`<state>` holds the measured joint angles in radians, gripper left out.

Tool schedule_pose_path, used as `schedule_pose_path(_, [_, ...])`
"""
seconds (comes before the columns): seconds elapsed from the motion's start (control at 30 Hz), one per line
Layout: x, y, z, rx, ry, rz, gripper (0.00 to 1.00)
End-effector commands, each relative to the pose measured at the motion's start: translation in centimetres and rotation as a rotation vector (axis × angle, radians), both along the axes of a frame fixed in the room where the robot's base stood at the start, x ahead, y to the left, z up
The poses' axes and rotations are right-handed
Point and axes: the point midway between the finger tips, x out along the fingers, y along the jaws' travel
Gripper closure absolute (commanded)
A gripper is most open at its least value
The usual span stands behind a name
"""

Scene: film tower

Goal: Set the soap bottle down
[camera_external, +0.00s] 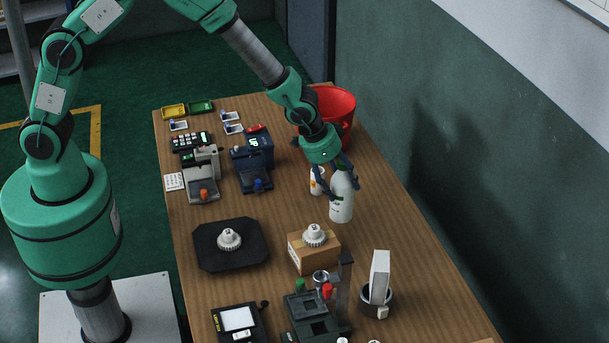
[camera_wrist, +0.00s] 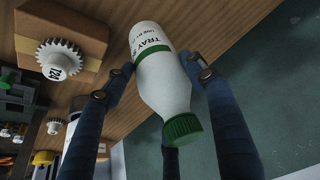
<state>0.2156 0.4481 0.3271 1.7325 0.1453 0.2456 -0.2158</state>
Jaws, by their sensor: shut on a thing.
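The soap bottle (camera_external: 342,205) is white and stands about upright at the right side of the wooden table, below my gripper (camera_external: 336,180). In the wrist view the bottle (camera_wrist: 163,85) shows a green cap, a green band and a label starting "TRAY". My gripper (camera_wrist: 168,82) is shut on it, with dark fingers on both sides of its body. The bottle's base is at or just above the table top; I cannot tell whether it touches.
A smaller white bottle (camera_external: 317,181) stands close to its left. A red bucket (camera_external: 334,106) is behind. A cardboard box (camera_external: 314,253) with a white gear (camera_external: 315,234) stands in front. The table (camera_external: 400,235) is clear to the bottle's right and front right.

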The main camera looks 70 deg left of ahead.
Motion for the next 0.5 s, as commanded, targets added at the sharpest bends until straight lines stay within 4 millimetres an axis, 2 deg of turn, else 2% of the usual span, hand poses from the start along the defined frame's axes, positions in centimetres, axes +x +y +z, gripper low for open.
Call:
schedule_pose_path(0.27, [0.2, 0.0, 4.0, -0.001, -0.006, 0.001, 0.93])
schedule_pose_path(0.5, [0.2, 0.0, 9.7, -0.002, -0.006, 0.001, 0.93])
